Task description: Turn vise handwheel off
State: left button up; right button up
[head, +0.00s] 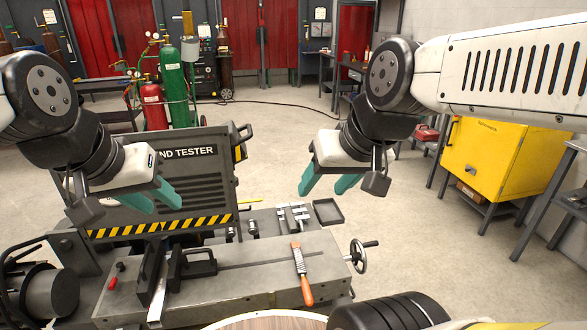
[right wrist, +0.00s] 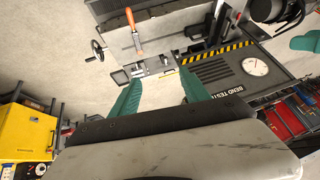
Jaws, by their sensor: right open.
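The vise handwheel (head: 359,257) is a small metal wheel with a dark crank knob, on the right end of the grey bench machine (head: 225,284). It also shows at the upper left of the right wrist view (right wrist: 98,51). My right gripper (head: 326,188) is open and empty, in the air above and behind the handwheel, apart from it. Its two teal fingers (right wrist: 160,90) are spread in the right wrist view. My left gripper (head: 155,204) hangs empty before the tester panel at the left, its teal fingers apart.
An orange-handled file (head: 302,275) lies on the machine near the wheel. The bend tester panel (head: 190,185) with a striped edge stands behind at left. A dark tray (head: 328,212) and metal blocks (head: 294,216) lie behind the machine. A yellow cabinet (head: 497,155) stands right. Floor between is clear.

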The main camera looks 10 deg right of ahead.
aim_at(357, 257)
jog(key=i+l+z, duration=0.2)
jog(key=l+z, duration=0.15)
jog(key=i+l+z, duration=0.35)
jog(key=l, duration=0.15)
jog(key=k, duration=0.1)
